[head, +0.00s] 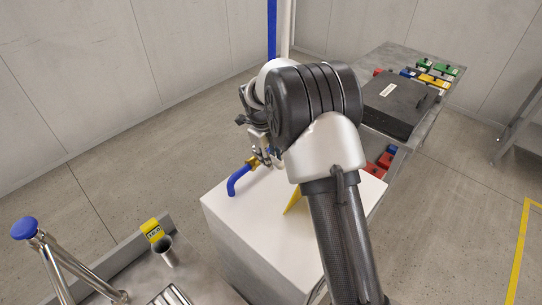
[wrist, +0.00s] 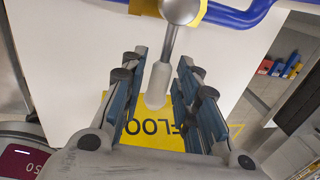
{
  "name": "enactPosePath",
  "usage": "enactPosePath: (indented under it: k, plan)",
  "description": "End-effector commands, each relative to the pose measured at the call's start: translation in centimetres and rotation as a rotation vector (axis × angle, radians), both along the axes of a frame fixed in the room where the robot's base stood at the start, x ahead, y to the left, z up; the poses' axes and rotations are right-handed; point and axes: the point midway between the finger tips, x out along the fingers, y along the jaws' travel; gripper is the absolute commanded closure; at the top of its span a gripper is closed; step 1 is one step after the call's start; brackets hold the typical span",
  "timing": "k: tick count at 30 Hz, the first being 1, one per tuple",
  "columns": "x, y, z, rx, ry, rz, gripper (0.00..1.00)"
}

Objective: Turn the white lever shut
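The white lever (wrist: 158,84) hangs from a round grey hub (wrist: 181,9) in the wrist view. The lever lies between the two blue-padded fingers of my gripper (wrist: 160,66), which is open, with a visible gap on both sides. Behind the hub is a yellow valve body on a blue pipe (wrist: 238,17). In the head view, the blue pipe (head: 237,182) rises from a white block (head: 240,225) and meets the yellow valve (head: 253,163). My arm hides the lever there, and my gripper (head: 264,152) is only partly visible.
A yellow label (wrist: 150,122) with black letters is on the white block behind the fingers. A grey bench (head: 437,100) at the back right holds a black case (head: 400,103) and coloured boxes. A blue-knobbed metal fixture (head: 25,228) stands at front left. Floor is open at left.

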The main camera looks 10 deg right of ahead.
Motion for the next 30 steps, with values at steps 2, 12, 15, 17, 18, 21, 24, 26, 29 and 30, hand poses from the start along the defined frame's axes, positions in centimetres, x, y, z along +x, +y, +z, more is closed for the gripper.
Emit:
enactPosePath:
  k: [2,12,15,17,18,21,24,26,29,30]
  plan:
    - [0.0,0.0,0.0,0.0,0.0,0.001,0.63]
    - [0.0,0.0,0.2,0.0,-0.001,0.001,0.62]
    - [0.0,0.1,1.0,-0.001,-0.003,0.001,0.62]
    - [-0.1,0.3,1.8,-0.001,-0.003,0.001,0.62]
    - [-0.2,0.4,2.6,-0.001,-0.005,0.002,0.62]
    - [-0.4,0.8,4.7,0.0,-0.006,0.002,0.62]
    - [-0.6,1.1,6.9,0.0,-0.006,0.002,0.62]
    - [-0.8,1.3,8.0,0.0,-0.003,0.002,0.62]
    - [-1.0,1.6,9.7,0.0,-0.004,0.003,0.62]
    - [-1.0,1.7,10.2,0.0,-0.003,0.003,0.62]
